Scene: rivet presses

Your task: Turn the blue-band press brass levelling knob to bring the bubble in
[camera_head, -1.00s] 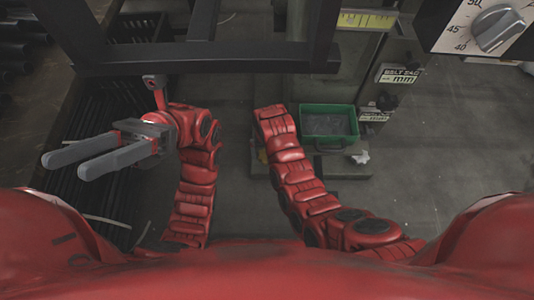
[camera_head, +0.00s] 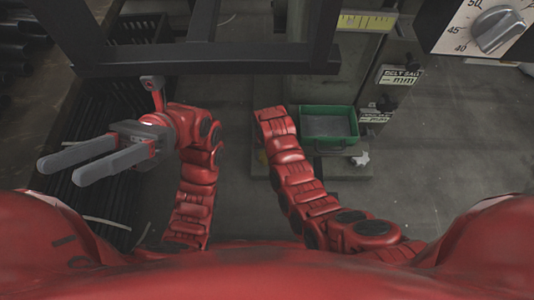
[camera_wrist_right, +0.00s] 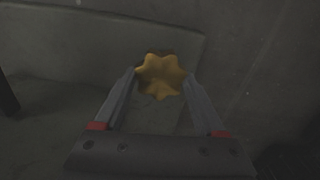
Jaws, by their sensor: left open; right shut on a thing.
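The brass levelling knob (camera_wrist_right: 160,75) is a lobed, yellow-gold wheel in the right wrist view. My right gripper (camera_wrist_right: 159,80) is shut on it, with one finger against each side. In the head view the right gripper is hidden beyond the end of my right arm. My left gripper (camera_head: 58,174) is open and empty at the left of the head view, away from the knob. The press's blue band and the bubble do not show in either view.
A green tray (camera_head: 331,147) sits just right of my right arm in the head view. A dark metal frame (camera_head: 200,58) crosses the top left. A dial panel (camera_head: 464,35) stands at the top right. The grey floor at the right is mostly clear.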

